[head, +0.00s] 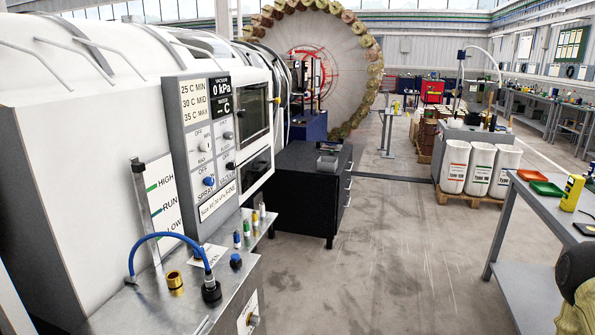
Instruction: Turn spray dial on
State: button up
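The spray dial (209,181) is a small blue knob low on the left of the grey control panel (175,130). The word SPRAY is printed under it and OFF above it. Which way its pointer faces is too small to tell. Other knobs sit close by: a pale one (204,146) above it, and dark ones (228,135) and (230,166) to its right. My gripper does not show in the head view, so nothing is seen touching the dial.
The panel stands on a large white tank (90,120). Below it, a metal shelf (130,312) carries a blue hose (165,236), a brass fitting (175,281) and small bottles (237,239). A black cabinet (300,190) stands beyond. Open floor (390,260) lies right, up to a grey bench (530,215).

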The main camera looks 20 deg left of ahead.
aim_at(208, 181)
jog(key=z, duration=0.1)
jog(key=i, duration=1.45)
jog(key=u, duration=1.35)
jog(key=i, duration=0.9)
jog(key=u, duration=0.8)
